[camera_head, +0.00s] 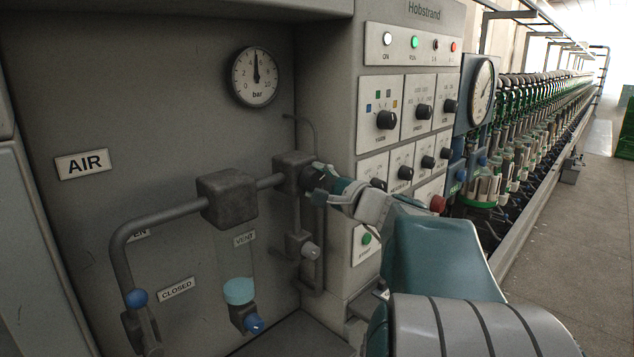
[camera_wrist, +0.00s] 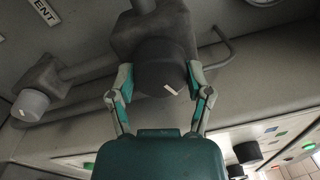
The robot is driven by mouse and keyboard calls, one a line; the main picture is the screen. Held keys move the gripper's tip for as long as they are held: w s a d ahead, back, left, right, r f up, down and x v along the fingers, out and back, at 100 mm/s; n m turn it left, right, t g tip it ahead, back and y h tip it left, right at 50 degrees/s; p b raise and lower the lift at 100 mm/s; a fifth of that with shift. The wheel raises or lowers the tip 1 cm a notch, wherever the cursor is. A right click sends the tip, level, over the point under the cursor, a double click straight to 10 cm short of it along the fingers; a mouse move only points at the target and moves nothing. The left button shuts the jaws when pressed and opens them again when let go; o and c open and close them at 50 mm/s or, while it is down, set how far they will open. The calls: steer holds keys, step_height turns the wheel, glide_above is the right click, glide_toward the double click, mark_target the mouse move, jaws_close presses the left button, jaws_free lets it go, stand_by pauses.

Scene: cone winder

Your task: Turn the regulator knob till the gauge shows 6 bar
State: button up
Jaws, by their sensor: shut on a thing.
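The regulator knob (camera_wrist: 163,68) is dark and round with a white mark on its face, in the upper middle of the wrist view. My gripper (camera_wrist: 160,84) is shut on it, one finger on each side. In the head view the gripper (camera_head: 322,182) meets the knob at the pipe's right end, and its fingers partly hide the knob. The round white gauge (camera_head: 255,77), marked 0 to 10 bar, is on the wall above. Its dark needle points almost straight up, between 4 and 6, at about 5.
A grey pipe (camera_head: 165,219) runs left from the regulator to a blue-tipped lever (camera_head: 136,298) near the CLOSED label (camera_head: 176,289). A filter bowl (camera_head: 238,291) hangs below. A control panel with black knobs (camera_head: 387,120) and a red button (camera_head: 438,204) stands close right of my arm.

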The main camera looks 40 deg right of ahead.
steer(key=shift+f, duration=0.25)
steer(key=o, duration=1.2)
steer(key=shift+w, duration=0.1)
steer(key=shift+c, duration=0.2)
steer(key=shift+d, duration=0.1)
steer(key=shift+r, duration=0.1)
steer(key=shift+s, duration=0.45)
steer(key=s, duration=1.1)
steer(key=shift+d+f, duration=0.4)
